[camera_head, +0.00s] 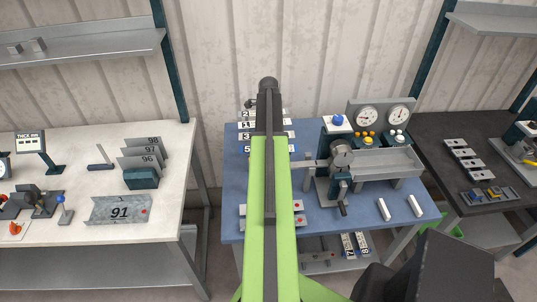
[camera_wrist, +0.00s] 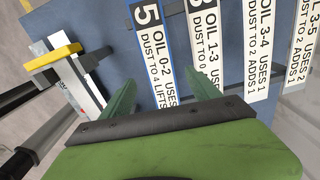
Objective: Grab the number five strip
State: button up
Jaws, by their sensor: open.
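The number five strip (camera_wrist: 150,50) is white with a blue edge, a large 5 and lines about oil and dust. In the wrist view it lies on the blue table top. In the head view its left end (camera_head: 247,149) shows beside my arm, which covers its middle. My gripper (camera_wrist: 162,77) is open and empty, its two green fingers apart. In the wrist view the lower part of the strip appears between the fingertips. I cannot tell the height of the fingers above it. Another white strip (camera_wrist: 207,45) lies close to its right, near the right finger.
More strips (camera_wrist: 257,45) lie in a row to the right. A yellow-topped part (camera_wrist: 52,57) is left of the fingers. On the blue table (camera_head: 270,222) a device with gauges (camera_head: 367,116) stands right of my arm. A white bench (camera_head: 100,185) is at left, a dark bench at right.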

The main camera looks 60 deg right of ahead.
notch_tip(320, 180, down, 3)
jog(key=shift+f+b, duration=0.2)
jog(key=shift+b, duration=0.8)
jog(key=shift+r, duration=0.15)
jog(key=shift+c, duration=0.3)
jog(key=c, duration=1.4)
jog(key=shift+o, duration=0.2)
notch_tip(320, 180, up, 10)
jog(key=p, duration=1)
jog(key=shift+r+p, duration=0.25)
jog(key=shift+p, duration=0.15)
